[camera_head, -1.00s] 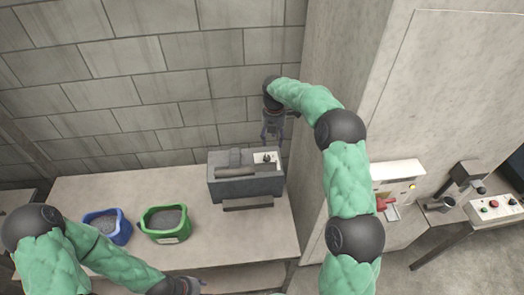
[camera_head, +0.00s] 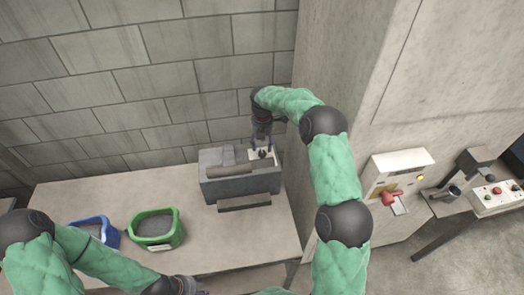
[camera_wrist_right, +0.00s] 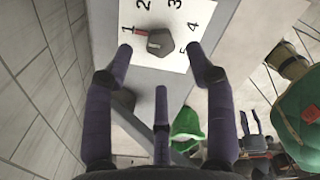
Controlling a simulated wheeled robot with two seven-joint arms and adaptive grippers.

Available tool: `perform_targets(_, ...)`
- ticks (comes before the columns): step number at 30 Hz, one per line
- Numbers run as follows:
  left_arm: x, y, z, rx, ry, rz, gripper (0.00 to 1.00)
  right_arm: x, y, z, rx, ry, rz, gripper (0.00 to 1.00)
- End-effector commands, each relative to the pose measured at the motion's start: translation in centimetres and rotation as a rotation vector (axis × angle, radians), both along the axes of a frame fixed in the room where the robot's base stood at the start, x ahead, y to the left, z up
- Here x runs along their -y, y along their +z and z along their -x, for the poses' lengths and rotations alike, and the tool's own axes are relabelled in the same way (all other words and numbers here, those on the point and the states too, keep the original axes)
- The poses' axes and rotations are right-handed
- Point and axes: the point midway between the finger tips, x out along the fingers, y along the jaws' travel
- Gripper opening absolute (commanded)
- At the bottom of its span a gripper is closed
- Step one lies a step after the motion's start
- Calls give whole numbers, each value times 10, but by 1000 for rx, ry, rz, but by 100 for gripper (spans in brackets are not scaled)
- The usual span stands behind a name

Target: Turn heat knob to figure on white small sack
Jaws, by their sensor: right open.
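The heat knob (camera_wrist_right: 160,42) is a dark faceted knob on a white dial plate (camera_wrist_right: 178,15) numbered 1 to 5. A red mark on it points toward the 1. In the head view the knob (camera_head: 262,154) sits on top of the grey machine (camera_head: 240,187). My right gripper (camera_head: 262,142) is above it; in the wrist view its open fingers (camera_wrist_right: 161,75) point at the knob and stand apart from it. My left gripper (camera_head: 190,286) is at the bottom edge, partly cut off, its jaws unclear. I cannot make out a white small sack.
A green bin (camera_head: 140,231) with a pale label and a blue bin (camera_head: 108,238), both with grey contents, stand on the table (camera_head: 230,240), left of the machine. A concrete pillar is to the right.

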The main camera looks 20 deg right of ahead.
Motion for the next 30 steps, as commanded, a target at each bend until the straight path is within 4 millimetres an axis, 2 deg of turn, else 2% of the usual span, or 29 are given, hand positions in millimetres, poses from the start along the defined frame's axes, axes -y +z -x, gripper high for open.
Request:
perform_targets(3,0,0,0,0,0,0,40,0,-20,1,-2,1,0,56)
perform_targets(9,0,1,0,0,0,0,40,0,-41,0,-1,0,1,56)
perform_targets(21,0,1,0,0,0,0,40,0,-47,0,1,0,1,56)
perform_targets(27,0,1,0,0,0,0,40,0,-46,0,1,0,1,0)
perform_targets(30,0,1,0,0,0,0,40,0,-47,0,1,0,1,0)
